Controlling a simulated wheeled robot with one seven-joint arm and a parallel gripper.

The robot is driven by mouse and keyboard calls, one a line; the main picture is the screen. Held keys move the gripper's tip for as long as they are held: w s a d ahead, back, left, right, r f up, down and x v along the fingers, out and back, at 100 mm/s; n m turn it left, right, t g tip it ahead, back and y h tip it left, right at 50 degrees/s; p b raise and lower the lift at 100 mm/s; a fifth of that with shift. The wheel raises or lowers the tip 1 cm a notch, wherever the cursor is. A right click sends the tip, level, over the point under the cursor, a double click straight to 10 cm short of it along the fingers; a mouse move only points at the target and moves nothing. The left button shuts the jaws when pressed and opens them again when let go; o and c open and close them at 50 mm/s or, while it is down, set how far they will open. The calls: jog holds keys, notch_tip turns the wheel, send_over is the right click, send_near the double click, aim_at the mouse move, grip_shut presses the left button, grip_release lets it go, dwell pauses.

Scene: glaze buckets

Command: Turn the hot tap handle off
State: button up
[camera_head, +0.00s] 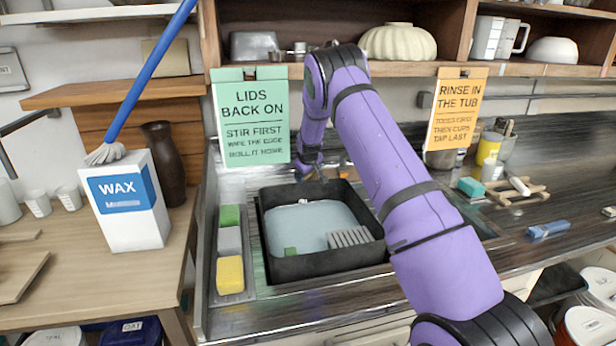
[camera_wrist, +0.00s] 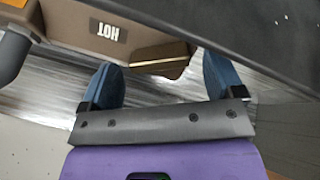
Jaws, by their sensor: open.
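In the wrist view a bronze-brown tap part with a white plate reading HOT (camera_wrist: 105,30), upside down, shows at the top. Its brown handle-like end (camera_wrist: 155,60) reaches between the tips of my gripper (camera_wrist: 165,72). The two blue fingers are apart, one on each side of that end; I cannot tell whether either touches it. In the head view my gripper (camera_head: 314,172) is small, low at the back of the sink above the tub's far edge. The hot tap handle cannot be made out there, behind my arm.
A black tub (camera_head: 285,266) with bluish water sits in the sink. Green, grey and yellow sponges (camera_head: 230,274) lie at its left. A green sign (camera_head: 250,118) and an orange sign (camera_head: 456,108) hang above. A wax box (camera_head: 126,205) stands left. A dark edge (camera_wrist: 250,35) crosses the wrist view's right.

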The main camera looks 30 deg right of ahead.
jog(key=shift+x, duration=0.9)
jog(key=c, duration=0.9)
jog(key=shift+m, duration=0.3)
jog(key=shift+d+m+y, duration=0.1)
jog(key=shift+m+y, duration=0.5)
jog(key=shift+m, duration=1.9)
